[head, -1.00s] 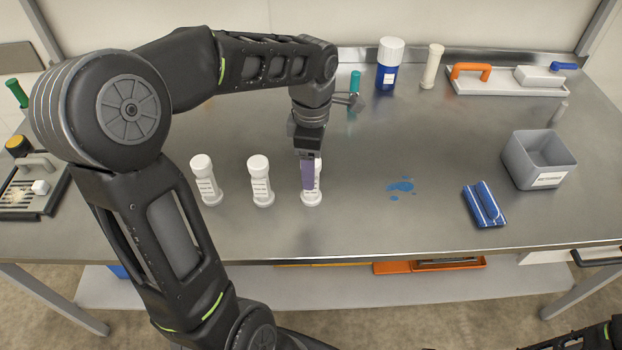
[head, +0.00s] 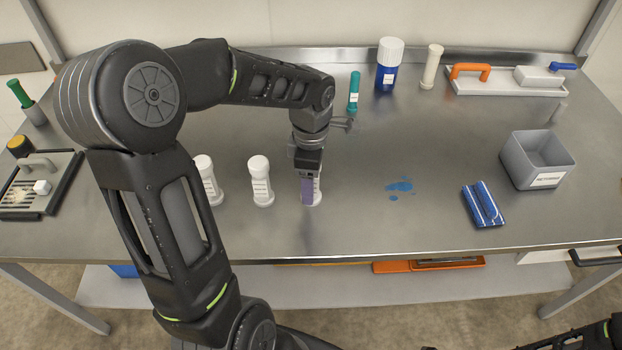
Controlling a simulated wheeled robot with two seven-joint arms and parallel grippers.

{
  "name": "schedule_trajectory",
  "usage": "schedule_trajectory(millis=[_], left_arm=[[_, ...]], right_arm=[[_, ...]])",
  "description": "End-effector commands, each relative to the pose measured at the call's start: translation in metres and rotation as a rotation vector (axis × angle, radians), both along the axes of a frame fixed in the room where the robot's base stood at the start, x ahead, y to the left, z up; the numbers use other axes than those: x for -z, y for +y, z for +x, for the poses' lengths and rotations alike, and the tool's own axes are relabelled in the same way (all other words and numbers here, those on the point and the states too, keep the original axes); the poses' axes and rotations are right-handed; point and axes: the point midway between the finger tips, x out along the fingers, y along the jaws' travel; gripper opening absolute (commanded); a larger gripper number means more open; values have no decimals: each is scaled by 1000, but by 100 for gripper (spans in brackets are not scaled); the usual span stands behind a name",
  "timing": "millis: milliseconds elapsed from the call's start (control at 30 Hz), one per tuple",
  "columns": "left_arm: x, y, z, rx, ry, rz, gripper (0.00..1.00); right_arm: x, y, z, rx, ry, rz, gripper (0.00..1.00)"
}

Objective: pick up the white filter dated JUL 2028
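Three white filters stand upright in a row on the steel table: a left one (head: 208,181), a middle one (head: 261,182) and a right one (head: 317,189). Each has a printed label, but the dates are too small to read, and the right one's label is mostly hidden. My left gripper (head: 308,192) points down at the right filter, its purple finger in front of it and covering most of it. I cannot tell whether the fingers touch or grip it. The right filter's base is at table level. My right gripper is out of view.
Blue spots (head: 400,187) and a folded blue cloth (head: 483,205) lie to the right, near a grey bin (head: 538,160). A teal-capped tube (head: 353,92), a blue-and-white bottle (head: 389,65) and a cream cylinder (head: 431,66) stand behind. A tray (head: 507,86) lies at back right.

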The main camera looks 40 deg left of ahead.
Motion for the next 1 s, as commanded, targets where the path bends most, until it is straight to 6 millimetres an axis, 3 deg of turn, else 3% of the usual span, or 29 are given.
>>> schedule_trajectory(millis=[333, 1000], left_arm=[[0, 0, 0, 0, 0, 0, 65], [0, 0, 0, 0, 0, 0, 10]], right_arm=[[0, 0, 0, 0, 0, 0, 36], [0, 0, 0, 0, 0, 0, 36]])
